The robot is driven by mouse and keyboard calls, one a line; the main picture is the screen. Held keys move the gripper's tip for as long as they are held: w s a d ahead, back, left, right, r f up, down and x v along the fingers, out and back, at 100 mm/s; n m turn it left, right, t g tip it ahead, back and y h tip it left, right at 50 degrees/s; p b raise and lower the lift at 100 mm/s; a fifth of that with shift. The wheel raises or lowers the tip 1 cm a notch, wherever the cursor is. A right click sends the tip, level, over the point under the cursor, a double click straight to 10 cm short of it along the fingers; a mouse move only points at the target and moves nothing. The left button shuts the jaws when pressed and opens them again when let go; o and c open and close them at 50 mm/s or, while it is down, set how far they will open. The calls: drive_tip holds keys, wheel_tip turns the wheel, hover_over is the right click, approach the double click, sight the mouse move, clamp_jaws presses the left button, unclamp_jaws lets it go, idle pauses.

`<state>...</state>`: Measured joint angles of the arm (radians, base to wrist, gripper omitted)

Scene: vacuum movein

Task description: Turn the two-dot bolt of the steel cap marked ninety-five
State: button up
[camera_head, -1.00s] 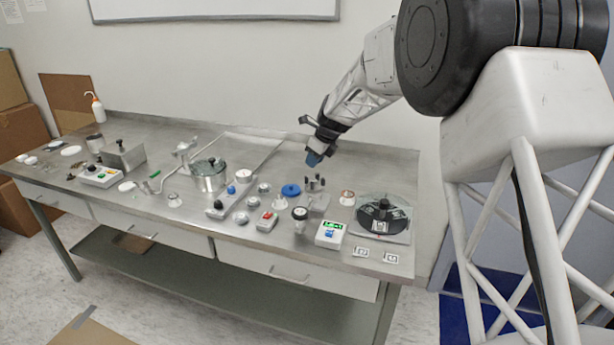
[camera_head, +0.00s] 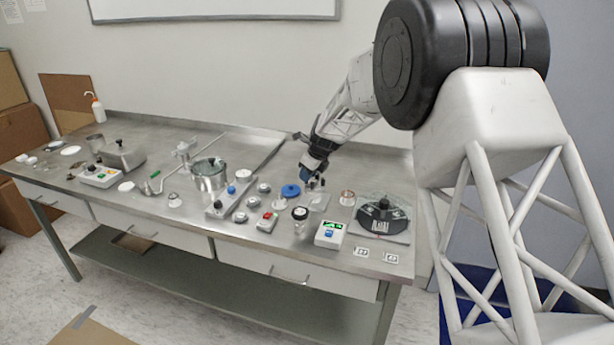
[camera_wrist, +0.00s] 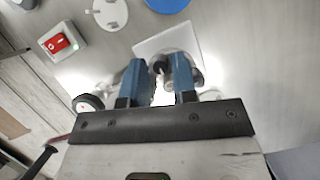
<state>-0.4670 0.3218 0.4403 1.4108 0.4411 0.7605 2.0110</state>
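My gripper (camera_head: 310,180) is low over a small fixture on a pale square plate (camera_head: 318,201) at the right part of the bench. In the wrist view my gripper (camera_wrist: 160,82) shows two blue fingers spread apart. Small dark and metallic knobs (camera_wrist: 167,84) show between and beside them, over the pale plate (camera_wrist: 170,42). I cannot tell whether the fingers touch any of them. The fingers and arm hide much of the fixture. No ninety-five mark or two-dot mark is legible, so I cannot tell which part is the steel cap or its bolt.
A blue disc (camera_head: 290,191) lies left of the fixture, with a red-switch box (camera_head: 267,221) nearer the front. A black-topped jar (camera_head: 299,221) and a box with a green display (camera_head: 330,233) stand in front. A black round device (camera_head: 382,216) is at the right.

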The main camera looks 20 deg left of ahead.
drive_tip(key=shift+a+f, duration=0.2)
drive_tip(key=shift+f, duration=0.2)
clamp_jaws()
drive_tip(key=shift+n, duration=0.3)
drive_tip(key=shift+w+n+g, duration=0.1)
drive_tip(key=shift+n+g, duration=0.5)
drive_tip(key=shift+n, duration=0.75)
drive_tip(key=shift+n+g, duration=0.6)
drive_tip(key=shift+n, duration=0.75)
unclamp_jaws()
